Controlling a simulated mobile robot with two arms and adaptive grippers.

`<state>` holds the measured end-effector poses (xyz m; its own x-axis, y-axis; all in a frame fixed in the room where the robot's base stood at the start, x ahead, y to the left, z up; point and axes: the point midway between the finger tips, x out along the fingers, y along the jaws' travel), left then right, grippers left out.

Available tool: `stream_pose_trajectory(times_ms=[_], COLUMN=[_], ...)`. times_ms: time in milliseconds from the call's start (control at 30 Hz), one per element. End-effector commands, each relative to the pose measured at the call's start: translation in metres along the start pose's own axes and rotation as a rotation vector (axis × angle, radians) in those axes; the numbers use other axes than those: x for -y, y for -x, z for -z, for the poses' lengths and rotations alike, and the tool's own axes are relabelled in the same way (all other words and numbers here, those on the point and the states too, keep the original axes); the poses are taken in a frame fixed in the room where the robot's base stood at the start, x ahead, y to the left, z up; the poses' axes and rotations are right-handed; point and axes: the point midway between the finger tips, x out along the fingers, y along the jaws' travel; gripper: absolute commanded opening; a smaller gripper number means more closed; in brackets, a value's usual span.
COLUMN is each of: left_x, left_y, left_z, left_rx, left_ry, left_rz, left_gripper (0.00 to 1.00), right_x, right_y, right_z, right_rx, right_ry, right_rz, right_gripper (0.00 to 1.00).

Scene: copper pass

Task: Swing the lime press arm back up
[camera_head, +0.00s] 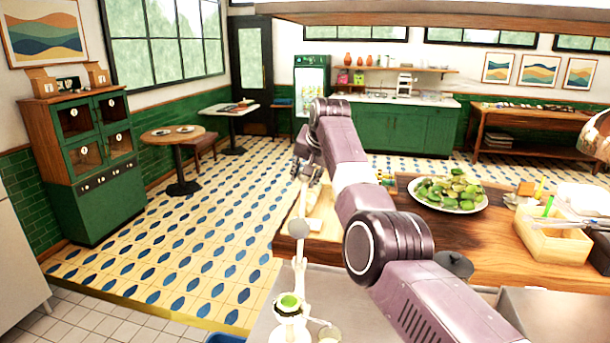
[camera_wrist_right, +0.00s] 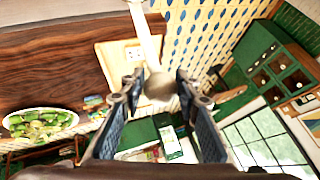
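The lime press (camera_head: 291,308) stands on the near counter at the bottom of the head view, with a cut lime half (camera_head: 289,299) showing in its cup. Its pale press arm (camera_head: 300,262) runs up the picture from the cup to a round grey knob (camera_head: 300,231); its exact tilt is hard to tell. My right gripper (camera_head: 308,178) is just above the knob in the picture. In the right wrist view the knob (camera_wrist_right: 158,86) shows between the spread fingertips of my right gripper (camera_wrist_right: 157,88), with no clear contact. My left gripper is out of view.
A small cup (camera_head: 329,334) stands close to the press. Open tiled floor (camera_head: 190,262) lies to the left.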

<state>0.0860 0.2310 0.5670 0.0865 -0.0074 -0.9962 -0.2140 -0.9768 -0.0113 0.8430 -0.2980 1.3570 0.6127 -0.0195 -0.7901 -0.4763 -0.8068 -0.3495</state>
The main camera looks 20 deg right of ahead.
Motion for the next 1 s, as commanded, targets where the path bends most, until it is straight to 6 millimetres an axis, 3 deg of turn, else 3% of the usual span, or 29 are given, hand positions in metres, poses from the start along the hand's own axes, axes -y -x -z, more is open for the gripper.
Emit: stream_pose_trajectory(times_ms=[133,567,767,1000], left_x=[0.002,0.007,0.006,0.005], left_y=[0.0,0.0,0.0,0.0], left_z=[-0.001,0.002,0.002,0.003], left_rx=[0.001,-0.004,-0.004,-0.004], left_ry=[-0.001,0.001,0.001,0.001], left_rz=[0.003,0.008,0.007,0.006], left_gripper=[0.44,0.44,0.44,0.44], right_x=[0.0,0.001,0.001,0.002], right_y=[-0.001,0.008,0.029,0.072], right_z=[0.0,0.004,0.004,0.003], right_rx=[-0.002,-0.012,-0.013,-0.012], right_ry=[0.001,0.001,0.001,0.001], right_rz=[-0.001,0.001,0.002,0.002], right_gripper=[0.45,0.45,0.45,0.45])
